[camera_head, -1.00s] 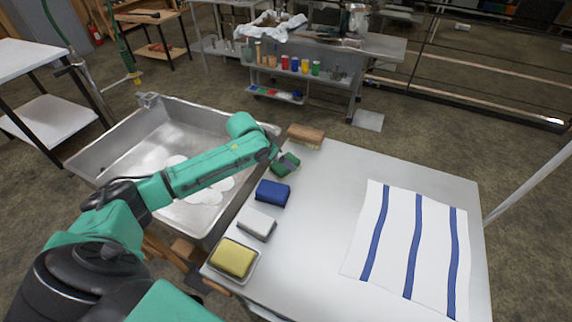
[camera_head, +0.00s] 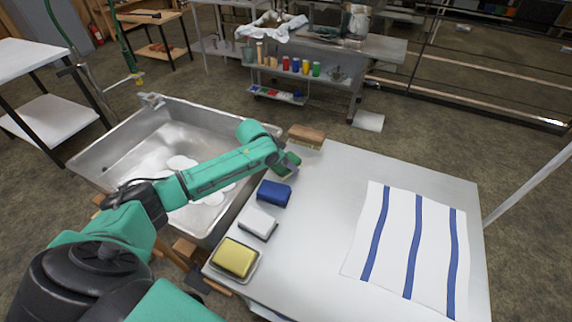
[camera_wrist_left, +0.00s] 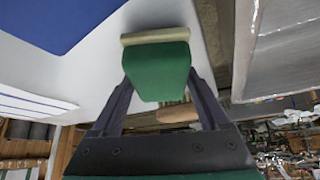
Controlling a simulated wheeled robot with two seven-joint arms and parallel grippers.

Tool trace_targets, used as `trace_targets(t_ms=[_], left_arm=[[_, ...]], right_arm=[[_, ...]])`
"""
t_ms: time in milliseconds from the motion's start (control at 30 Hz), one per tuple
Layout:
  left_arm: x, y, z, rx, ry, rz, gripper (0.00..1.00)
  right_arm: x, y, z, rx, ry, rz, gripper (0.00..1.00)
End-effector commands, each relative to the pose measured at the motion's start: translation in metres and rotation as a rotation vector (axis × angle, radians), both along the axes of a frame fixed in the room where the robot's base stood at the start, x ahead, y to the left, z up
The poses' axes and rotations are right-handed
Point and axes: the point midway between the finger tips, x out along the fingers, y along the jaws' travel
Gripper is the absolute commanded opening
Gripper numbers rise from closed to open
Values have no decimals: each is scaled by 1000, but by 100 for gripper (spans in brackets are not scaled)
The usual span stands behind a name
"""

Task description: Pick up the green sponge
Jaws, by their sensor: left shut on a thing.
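The green sponge (camera_head: 289,166) is at the left edge of the white table, near its far end. My left gripper (camera_head: 282,161) is shut on it from the sink side, and the arm partly covers it in the head view. In the left wrist view the sponge (camera_wrist_left: 158,70), with a tan layer along one edge, sits between the two dark fingers (camera_wrist_left: 157,95). It appears tilted and raised off the table, though the gap is hard to judge. My right gripper is not in view.
A blue sponge (camera_head: 274,193), a white sponge (camera_head: 258,221) and a yellow sponge (camera_head: 234,257) on a tray line the table's left edge. A wooden brush (camera_head: 306,135) lies beyond. A striped cloth (camera_head: 395,240) covers the right. The metal sink (camera_head: 110,145) adjoins.

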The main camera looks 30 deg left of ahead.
Motion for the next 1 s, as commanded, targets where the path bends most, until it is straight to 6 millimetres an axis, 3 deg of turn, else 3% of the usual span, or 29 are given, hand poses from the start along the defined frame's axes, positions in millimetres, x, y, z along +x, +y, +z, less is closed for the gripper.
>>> trace_targets(t_ms=[167, 400, 600, 733, 967, 1000], left_arm=[[1, 1, 37, 1, -6, -1, 16], [2, 1, 127, 1, -9, 0, 16], [1, 0, 179, -1, -4, -1, 16], [0, 0, 191, 0, -1, 1, 16], [0, 1, 192, 1, 0, 1, 16], [0, 1, 192, 1, 0, 1, 67]], right_arm=[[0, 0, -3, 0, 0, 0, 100], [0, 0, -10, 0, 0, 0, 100], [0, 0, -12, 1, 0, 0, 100], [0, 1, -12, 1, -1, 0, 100], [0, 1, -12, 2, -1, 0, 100], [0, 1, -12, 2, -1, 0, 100]])
